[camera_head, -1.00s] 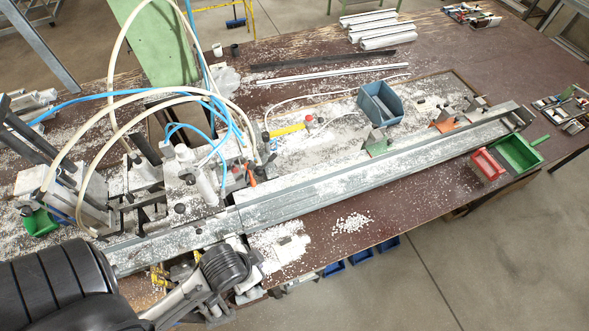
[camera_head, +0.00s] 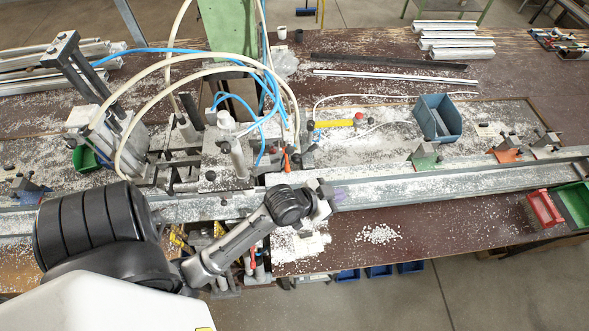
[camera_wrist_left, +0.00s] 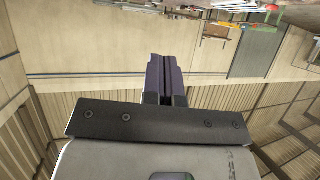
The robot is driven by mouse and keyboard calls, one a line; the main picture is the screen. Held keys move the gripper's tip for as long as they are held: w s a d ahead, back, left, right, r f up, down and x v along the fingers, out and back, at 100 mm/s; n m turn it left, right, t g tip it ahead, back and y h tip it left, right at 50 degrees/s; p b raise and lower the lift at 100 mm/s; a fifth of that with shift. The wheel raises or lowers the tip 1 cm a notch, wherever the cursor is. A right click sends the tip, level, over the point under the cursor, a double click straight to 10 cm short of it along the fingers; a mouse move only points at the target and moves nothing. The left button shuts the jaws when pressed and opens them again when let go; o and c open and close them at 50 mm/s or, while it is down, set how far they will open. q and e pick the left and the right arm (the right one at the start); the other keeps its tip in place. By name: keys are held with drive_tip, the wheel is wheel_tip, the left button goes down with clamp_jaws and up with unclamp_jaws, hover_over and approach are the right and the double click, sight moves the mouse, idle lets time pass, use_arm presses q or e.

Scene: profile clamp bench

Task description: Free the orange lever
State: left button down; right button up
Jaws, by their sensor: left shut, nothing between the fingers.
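A small orange lever (camera_head: 286,161) stands upright on the clamp unit (camera_head: 222,160), by the blue hoses. My left gripper (camera_head: 338,195) is in front and to the right of it, by the long metal profile rail (camera_head: 430,186). In the left wrist view the two dark purple fingers (camera_wrist_left: 167,75) are together and hold nothing. The lever cannot be made out in the wrist view. My right gripper is not in view.
A yellow handle with a red knob (camera_head: 335,123) lies behind the rail. A blue bin (camera_head: 437,118) stands farther right. A red bin (camera_head: 545,208) and a green bin (camera_head: 575,203) sit at the front right. Hoses arch over the clamp unit.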

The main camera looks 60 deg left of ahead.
use_arm(q)
drive_tip(key=w+a+r+n+t+y+b, duration=0.3)
drive_tip(key=w+a+r+n+t+y, duration=0.25)
drive_tip(key=w+a+r+t, duration=0.4)
drive_tip(key=s+a+r+n+g+y+b, duration=0.2)
drive_tip(key=a+n+g+y+b, duration=0.3)
drive_tip(key=a+n+g+y, duration=1.35)
wheel_tip(320, 180, down, 9)
drive_tip(key=s+n+g+h+b, duration=0.25)
drive_tip(key=n+g+h, duration=0.35)
drive_tip(key=n+g, duration=0.4)
drive_tip(key=w+d+f+g+h+b, duration=0.1)
drive_tip(key=w+d+f+h+b, duration=0.2)
drive_tip(key=d+f+h, duration=0.5)
drive_tip(key=d+h, duration=0.3)
drive_tip(key=shift+d+f+h, duration=0.2)
drive_tip(key=shift+f+h, duration=0.05)
drive_tip(key=shift+h, duration=0.05)
